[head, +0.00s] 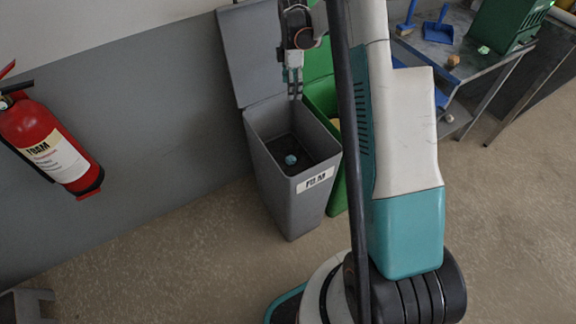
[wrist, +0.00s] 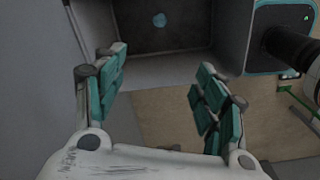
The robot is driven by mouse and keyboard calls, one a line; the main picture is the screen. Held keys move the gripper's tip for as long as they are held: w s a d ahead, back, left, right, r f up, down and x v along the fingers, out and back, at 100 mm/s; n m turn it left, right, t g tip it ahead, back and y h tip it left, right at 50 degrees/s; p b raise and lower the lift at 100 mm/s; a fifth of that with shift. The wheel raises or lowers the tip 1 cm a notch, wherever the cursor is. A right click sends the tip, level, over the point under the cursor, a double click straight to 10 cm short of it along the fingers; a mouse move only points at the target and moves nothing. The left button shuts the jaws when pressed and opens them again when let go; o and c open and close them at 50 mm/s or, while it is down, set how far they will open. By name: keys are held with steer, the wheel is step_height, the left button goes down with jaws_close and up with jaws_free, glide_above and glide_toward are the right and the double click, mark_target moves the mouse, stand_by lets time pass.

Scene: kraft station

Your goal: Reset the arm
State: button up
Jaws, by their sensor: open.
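My gripper (head: 293,82) hangs pointing down above the back part of a grey bin labelled FILM (head: 297,200), near its raised lid (head: 248,50). In the wrist view my gripper (wrist: 160,92) has its two teal-padded fingers spread wide with nothing between them. My arm covers part of the scene right of the bin.
A green bin (head: 337,200) stands right beside the grey one, partly hidden by my arm. A red foam extinguisher (head: 48,143) is on the wall at left. A metal table (head: 470,62) at upper right holds a blue dustpan (head: 438,30) and a green crate (head: 508,22). Floor at lower left is mostly clear.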

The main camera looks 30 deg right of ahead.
steer(key=s+a+r+m+t, duration=0.25)
steer(key=s+a+r, duration=0.35)
steer(key=r, duration=0.3)
steer(key=s+a+r+m+t, duration=0.1)
steer(key=s+a+r+m, duration=0.4)
steer(key=r, duration=0.5)
steer(key=s+a+m+t, duration=0.2)
steer(key=s+a+m, duration=0.1)
steer(key=s, duration=0.7)
steer(key=s+a+m+t, duration=0.1)
steer(key=s+a+m, duration=0.2)
steer(key=s, duration=0.7)
steer(key=shift+a+r+m+t, duration=0.35)
steer(key=shift+a+r, duration=0.1)
steer(key=shift+a, duration=0.8)
